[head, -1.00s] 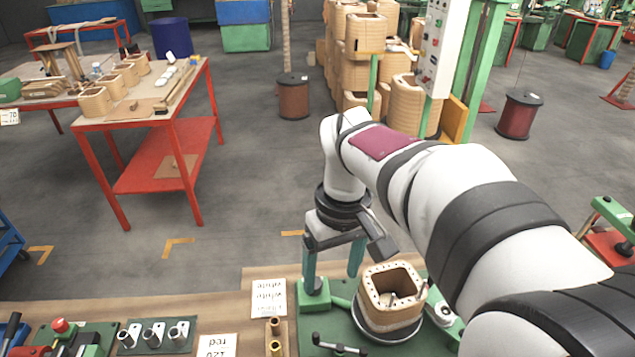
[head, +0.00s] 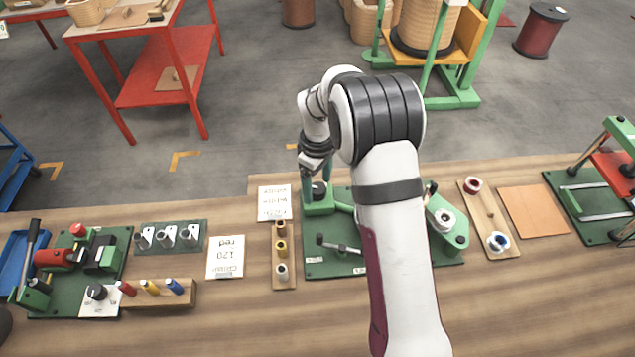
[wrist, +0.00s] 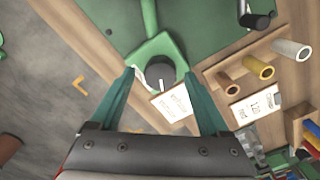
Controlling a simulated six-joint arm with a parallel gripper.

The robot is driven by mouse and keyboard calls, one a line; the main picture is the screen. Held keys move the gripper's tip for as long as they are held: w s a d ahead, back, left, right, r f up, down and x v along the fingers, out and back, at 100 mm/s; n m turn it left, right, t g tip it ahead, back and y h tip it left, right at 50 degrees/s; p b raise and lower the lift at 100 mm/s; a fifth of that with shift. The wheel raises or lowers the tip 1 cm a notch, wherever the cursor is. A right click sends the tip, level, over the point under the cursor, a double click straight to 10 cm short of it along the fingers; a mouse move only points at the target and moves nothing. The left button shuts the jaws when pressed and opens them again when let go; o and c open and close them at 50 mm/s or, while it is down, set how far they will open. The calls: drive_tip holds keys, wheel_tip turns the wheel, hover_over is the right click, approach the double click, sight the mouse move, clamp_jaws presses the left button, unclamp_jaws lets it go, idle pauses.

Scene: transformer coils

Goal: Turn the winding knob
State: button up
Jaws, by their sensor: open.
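A dark round knob (head: 318,188) with a pale marker sits on a green mount at the back left corner of the green winding fixture (head: 325,268). The knob also shows in the wrist view (wrist: 160,74), on its green bracket. My gripper (wrist: 159,76) points down over it. Its two teal fingers are open, one on each side of the knob, with their tips close to it. I cannot tell whether they touch it. In the head view my gripper (head: 317,180) is at the same corner. My arm hides the middle of the fixture, so the coil is not visible.
A crank handle (head: 340,245) lies in front on the fixture. A wooden rack with several spools (head: 281,248) and printed cards (head: 274,203) stand left of it. A separate black dial (head: 97,292) sits far left. A board with two cups (head: 490,222) is right.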

drive_tip(key=shift+f, duration=0.2)
clamp_jaws()
idle(0.3)
drive_tip(key=shift+m, duration=0.3)
drive_tip(key=m, duration=1.1)
idle(0.5)
unclamp_jaws()
